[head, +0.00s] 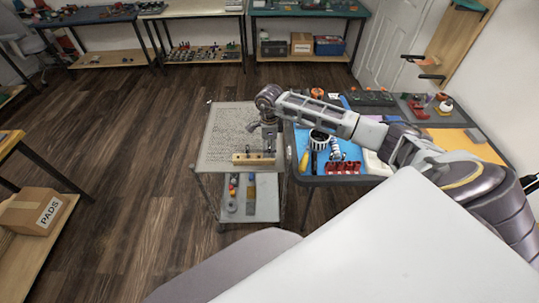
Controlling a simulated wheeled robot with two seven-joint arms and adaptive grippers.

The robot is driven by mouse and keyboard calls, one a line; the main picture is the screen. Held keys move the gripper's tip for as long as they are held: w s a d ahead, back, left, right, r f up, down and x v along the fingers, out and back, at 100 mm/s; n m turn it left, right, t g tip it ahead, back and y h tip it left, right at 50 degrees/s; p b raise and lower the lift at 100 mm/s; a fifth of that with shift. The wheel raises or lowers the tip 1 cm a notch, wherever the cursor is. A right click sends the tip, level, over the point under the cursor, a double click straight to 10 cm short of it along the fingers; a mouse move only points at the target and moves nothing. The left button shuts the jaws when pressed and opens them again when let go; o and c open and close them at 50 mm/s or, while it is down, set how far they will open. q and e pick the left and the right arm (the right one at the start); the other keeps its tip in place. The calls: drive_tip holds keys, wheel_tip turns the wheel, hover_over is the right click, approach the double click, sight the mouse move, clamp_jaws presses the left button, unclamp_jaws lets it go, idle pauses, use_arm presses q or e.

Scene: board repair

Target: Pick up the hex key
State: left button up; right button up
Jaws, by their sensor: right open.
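My right gripper (268,146) points down over the right side of a grey perforated cart top (228,130). It is open, close above or beside a small light wooden block (246,159) at the cart's front edge. The block has small dark marks or holes on it. I cannot make out a hex key for certain; it is too small, or hidden by my gripper. Whether the fingers touch anything cannot be told. My left gripper is out of view.
A blue-topped workbench (303,137) with red parts (343,167), a yellow-handled tool (304,161) and other items stands right of the cart, under my right arm. The cart's lower shelf (265,204) holds small items. A cardboard box (35,211) sits at left. Wooden floor left of the cart is clear.

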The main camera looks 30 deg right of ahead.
wheel_tip(320, 180, down, 2)
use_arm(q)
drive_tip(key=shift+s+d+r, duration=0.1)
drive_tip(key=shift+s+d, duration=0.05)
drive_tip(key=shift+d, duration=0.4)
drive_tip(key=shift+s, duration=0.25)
use_arm(e)
drive_tip(key=shift+c, duration=0.4)
drive_tip(key=c, duration=1)
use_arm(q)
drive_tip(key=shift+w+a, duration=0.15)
use_arm(e)
drive_tip(key=shift+c, duration=0.2)
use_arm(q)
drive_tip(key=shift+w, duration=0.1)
